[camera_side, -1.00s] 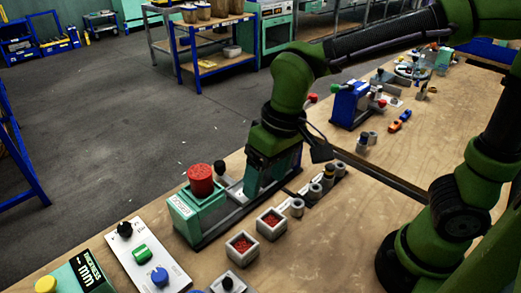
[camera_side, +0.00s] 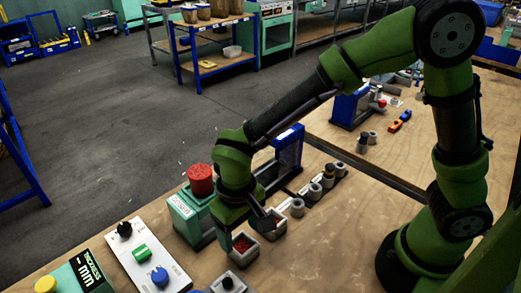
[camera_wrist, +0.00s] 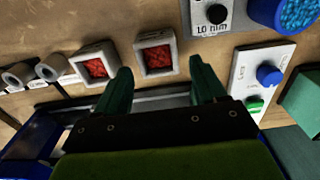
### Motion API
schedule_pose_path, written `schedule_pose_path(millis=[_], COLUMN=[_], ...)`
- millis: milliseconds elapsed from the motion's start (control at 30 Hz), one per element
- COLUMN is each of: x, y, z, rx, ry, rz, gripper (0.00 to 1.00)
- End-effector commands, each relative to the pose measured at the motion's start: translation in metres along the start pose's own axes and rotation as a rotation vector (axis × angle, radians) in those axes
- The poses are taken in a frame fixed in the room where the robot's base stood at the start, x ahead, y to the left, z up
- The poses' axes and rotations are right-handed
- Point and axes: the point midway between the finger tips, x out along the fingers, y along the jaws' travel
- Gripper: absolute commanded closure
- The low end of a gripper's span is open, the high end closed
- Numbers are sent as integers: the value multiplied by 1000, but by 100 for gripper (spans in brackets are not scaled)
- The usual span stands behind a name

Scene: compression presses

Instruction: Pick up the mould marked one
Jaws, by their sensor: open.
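Two grey square pots with red granules stand side by side on the bench: one nearer the camera (camera_side: 240,249) and one farther (camera_side: 267,226). In the wrist view these are the right pot (camera_wrist: 156,54) and left pot (camera_wrist: 95,63). Several small grey cylinders (camera_side: 297,207) stand in a row beyond them; two show at the left of the wrist view (camera_wrist: 50,68). I cannot read a mark "one" on any of these. My gripper (camera_side: 246,222) is open and empty, low beside the pots. In the wrist view its fingertips (camera_wrist: 160,78) are apart, just short of the pots.
A green press with a red top (camera_side: 201,181) stands beside my gripper, with a blue-framed part (camera_side: 289,148) behind. A white panel with knobs (camera_side: 148,262) and a thickness gauge (camera_side: 80,275) are at the front left. A knobbed plate (camera_side: 228,284) lies near the pots. Bench right of the cylinders is clear.

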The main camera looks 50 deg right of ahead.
Motion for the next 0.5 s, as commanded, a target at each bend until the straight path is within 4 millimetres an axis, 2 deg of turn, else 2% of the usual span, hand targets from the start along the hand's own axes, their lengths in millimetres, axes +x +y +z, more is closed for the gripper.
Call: schedule_pose_path(millis=[167,400,500], x=[12,48,56], y=[1,4,4], z=[0,-1,-1], rx=[1,1,1], ry=[-2,-3,-2], rz=[1,2,1], gripper=[30,30,30])
